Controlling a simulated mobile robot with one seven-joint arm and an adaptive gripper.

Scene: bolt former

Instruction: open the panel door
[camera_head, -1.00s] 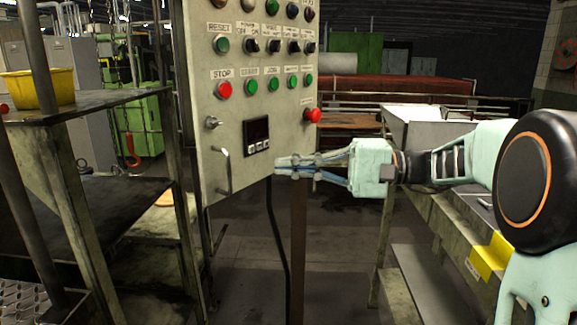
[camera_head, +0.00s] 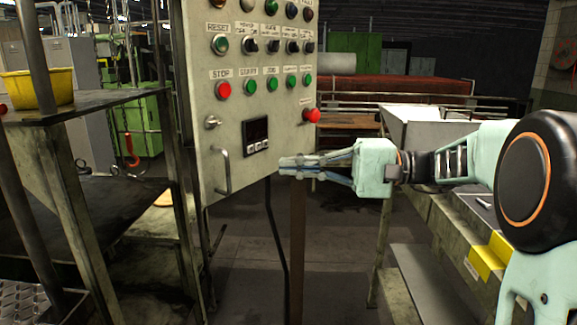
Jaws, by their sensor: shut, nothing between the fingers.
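The panel door (camera_head: 236,130) is a beige control panel face with rows of buttons and switches, left of the middle. It appears shut. Its metal handle (camera_head: 223,171) is a vertical bar at the lower left of the door. My gripper (camera_head: 284,167) is shut and empty, pointing left. Its tips are near the panel's lower right edge, to the right of the handle and apart from it. Whether the tips touch the panel edge I cannot tell.
A metal rack with a yellow bin (camera_head: 27,88) stands at the left. A machine frame with a yellow plate (camera_head: 488,258) is under my arm at the right. The floor below the gripper is mostly clear.

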